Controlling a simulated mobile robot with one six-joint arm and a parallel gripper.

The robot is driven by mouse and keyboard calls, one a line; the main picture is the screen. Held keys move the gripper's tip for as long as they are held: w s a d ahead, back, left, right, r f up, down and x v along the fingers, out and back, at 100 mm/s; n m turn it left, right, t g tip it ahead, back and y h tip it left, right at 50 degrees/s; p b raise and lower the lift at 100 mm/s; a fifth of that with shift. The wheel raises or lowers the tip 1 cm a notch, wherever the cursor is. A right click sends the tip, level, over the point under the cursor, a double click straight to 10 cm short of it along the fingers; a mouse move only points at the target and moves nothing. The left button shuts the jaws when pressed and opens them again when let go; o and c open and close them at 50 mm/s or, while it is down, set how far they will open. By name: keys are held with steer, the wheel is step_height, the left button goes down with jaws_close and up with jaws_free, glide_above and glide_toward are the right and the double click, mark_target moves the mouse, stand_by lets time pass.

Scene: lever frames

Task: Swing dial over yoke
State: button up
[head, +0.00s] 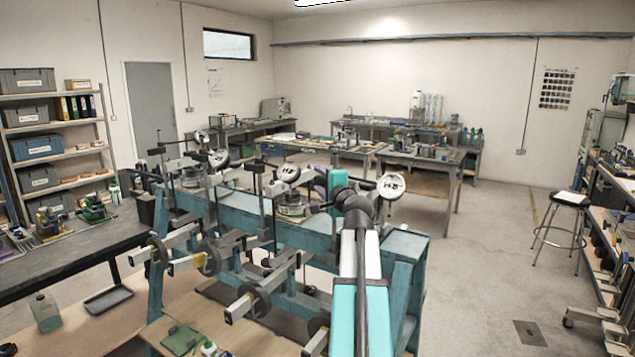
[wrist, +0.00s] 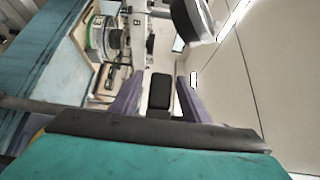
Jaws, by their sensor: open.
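My gripper (wrist: 159,80) shows in the wrist view as two purple fingers standing apart. A small black block (wrist: 159,92) appears in the gap between them; I cannot tell whether it touches either finger. A dial (wrist: 192,18) with a dark body and pale rim is above and right of the fingers. A round cell with a green-and-white band (wrist: 97,36) is at upper left, beside a pale upright (wrist: 138,35) that may be part of the yoke. In the head view, white-faced dials (head: 391,186) (head: 289,173) (head: 217,158) stand above the teal bench. My arm hides most of my gripper there.
The teal bench (head: 408,246) carries several lever frames, with round weights (head: 254,301) on beams along its front. A dark side table (head: 60,262) is at left. Open floor (head: 485,260) lies to the right, with a stool (head: 568,200) beyond.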

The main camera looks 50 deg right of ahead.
steer(key=b+v, duration=0.3)
steer(key=v, duration=0.7)
steer(key=shift+s+a, duration=0.15)
steer(key=shift+s, duration=0.25)
